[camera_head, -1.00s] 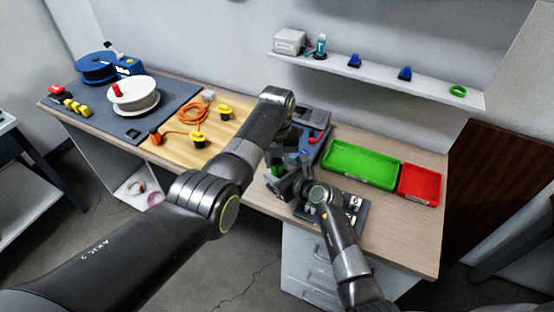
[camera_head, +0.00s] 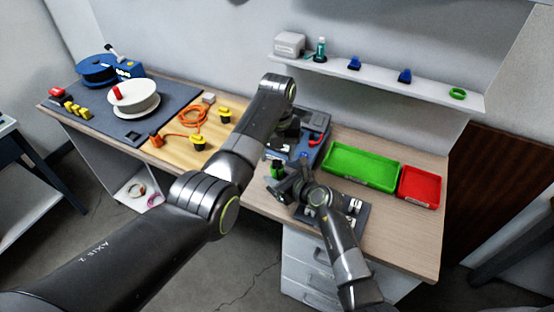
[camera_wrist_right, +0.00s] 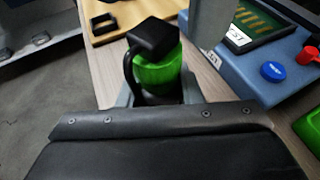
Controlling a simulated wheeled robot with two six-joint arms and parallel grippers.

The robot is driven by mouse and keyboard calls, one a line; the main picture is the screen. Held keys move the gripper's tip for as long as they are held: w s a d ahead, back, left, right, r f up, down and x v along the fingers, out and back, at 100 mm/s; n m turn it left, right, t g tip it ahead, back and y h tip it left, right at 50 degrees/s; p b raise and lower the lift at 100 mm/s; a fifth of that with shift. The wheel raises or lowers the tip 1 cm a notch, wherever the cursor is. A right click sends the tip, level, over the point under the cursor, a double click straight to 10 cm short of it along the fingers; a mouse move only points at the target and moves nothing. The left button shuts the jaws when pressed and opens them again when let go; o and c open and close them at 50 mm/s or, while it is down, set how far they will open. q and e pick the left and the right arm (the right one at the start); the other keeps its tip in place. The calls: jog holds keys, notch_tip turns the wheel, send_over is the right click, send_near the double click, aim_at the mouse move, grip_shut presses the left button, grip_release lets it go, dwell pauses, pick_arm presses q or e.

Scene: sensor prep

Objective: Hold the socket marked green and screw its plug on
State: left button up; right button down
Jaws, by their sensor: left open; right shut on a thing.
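A green socket (camera_wrist_right: 157,72) stands upright in the right wrist view, with a black block-shaped piece (camera_wrist_right: 152,38) on its top. A black strap or cable runs down its left side. I cannot tell whether the black piece is the plug or how tightly it sits. The socket also shows in the head view (camera_head: 278,171). My right gripper (camera_head: 282,184) is shut on the socket's dark lower part, above the table's front edge. My left gripper (camera_head: 288,128) is open, behind and above the socket and apart from it, partly hidden by my left arm.
A blue-grey device (camera_head: 313,140) stands behind the grippers. A green tray (camera_head: 361,184) and a red tray (camera_head: 419,197) lie to the right. A grey fixture (camera_head: 352,207) is beside my right wrist. An orange cable (camera_head: 192,117) and yellow connectors lie on the wooden board.

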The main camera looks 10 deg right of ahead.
pick_arm(q)
jog(key=shift+r, duration=0.35)
jog(key=shift+c, duration=0.4)
